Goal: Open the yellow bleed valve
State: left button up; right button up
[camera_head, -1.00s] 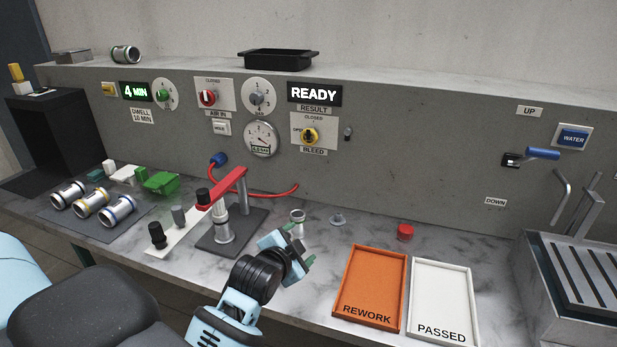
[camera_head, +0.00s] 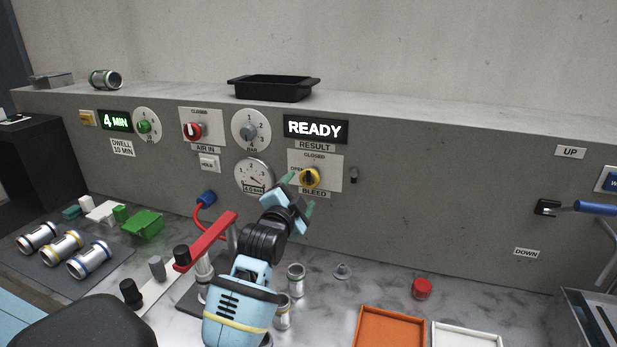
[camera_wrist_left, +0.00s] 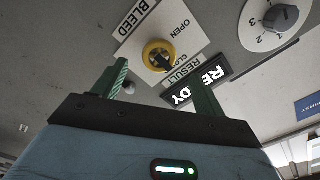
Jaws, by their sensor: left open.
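The yellow bleed valve (camera_head: 309,178) is a round knob with a dark handle on a white plate marked CLOSED, OPEN and BLEED. In the head view its handle stands upright, toward CLOSED. My left gripper (camera_head: 300,190) is open just in front of and below the knob, its green fingers spread. In the left wrist view the knob (camera_wrist_left: 159,56) shows beyond and between the two fingertips (camera_wrist_left: 160,78); nothing is between the fingers and they appear apart from it. My right gripper is not in view.
The READY display (camera_head: 315,129) is above the valve. The gauge (camera_head: 254,176) reads about 4 bar, and the red air-in knob (camera_head: 193,131) is farther left. A red clamp lever (camera_head: 207,241) stands left of my left arm. A small grey toggle (camera_head: 353,174) is right of the plate.

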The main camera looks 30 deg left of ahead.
aim_at(308, 181)
pick_arm(q)
jog(key=shift+x, duration=3.85)
jog(key=c, duration=1)
